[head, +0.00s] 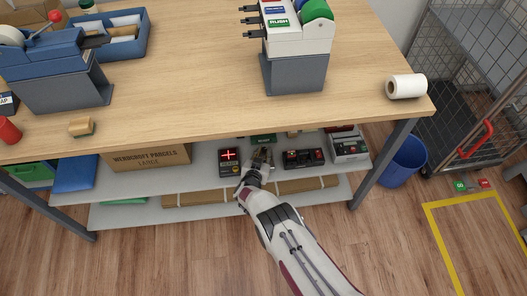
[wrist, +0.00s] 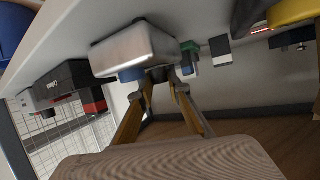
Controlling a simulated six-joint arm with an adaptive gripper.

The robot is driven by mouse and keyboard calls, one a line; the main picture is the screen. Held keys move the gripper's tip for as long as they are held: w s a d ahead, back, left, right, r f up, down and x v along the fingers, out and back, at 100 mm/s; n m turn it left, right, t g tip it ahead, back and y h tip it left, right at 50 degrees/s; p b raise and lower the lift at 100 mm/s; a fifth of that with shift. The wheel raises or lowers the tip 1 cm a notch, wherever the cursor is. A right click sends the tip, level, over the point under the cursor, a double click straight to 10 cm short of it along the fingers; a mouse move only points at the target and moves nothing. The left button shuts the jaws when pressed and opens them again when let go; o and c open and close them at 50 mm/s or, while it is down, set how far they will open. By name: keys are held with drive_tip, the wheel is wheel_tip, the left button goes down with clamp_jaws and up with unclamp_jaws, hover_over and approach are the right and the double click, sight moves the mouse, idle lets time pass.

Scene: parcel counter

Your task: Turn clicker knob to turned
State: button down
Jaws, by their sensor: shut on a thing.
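The clicker appears as a silver box with rounded edges (wrist: 135,50) in the wrist view, on the shelf surface, with a bluish part on its near side. Its dark knob (wrist: 160,74) sticks out at the right end, between my fingertips and largely hidden by them. My gripper (wrist: 165,84) is shut on the knob, with one brown finger on each side. In the head view my gripper (head: 262,158) is at the under-counter shelf, and it covers most of the clicker there. I cannot tell the knob's angle.
The shelf (head: 205,181) lies under the wooden counter (head: 190,85), whose front edge is close above my gripper. A black device with a red lit cross (head: 229,161) stands to the left. A black-and-red device (head: 303,159) and a grey one (head: 348,148) stand to the right.

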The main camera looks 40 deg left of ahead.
drive_tip(key=c, duration=1.9)
unclamp_jaws()
drive_tip(key=shift+s+d+r, duration=0.1)
drive_tip(key=shift+s, duration=0.15)
drive_tip(key=v, duration=1.1)
drive_tip(key=shift+s, duration=0.2)
drive_tip(key=shift+d, duration=0.1)
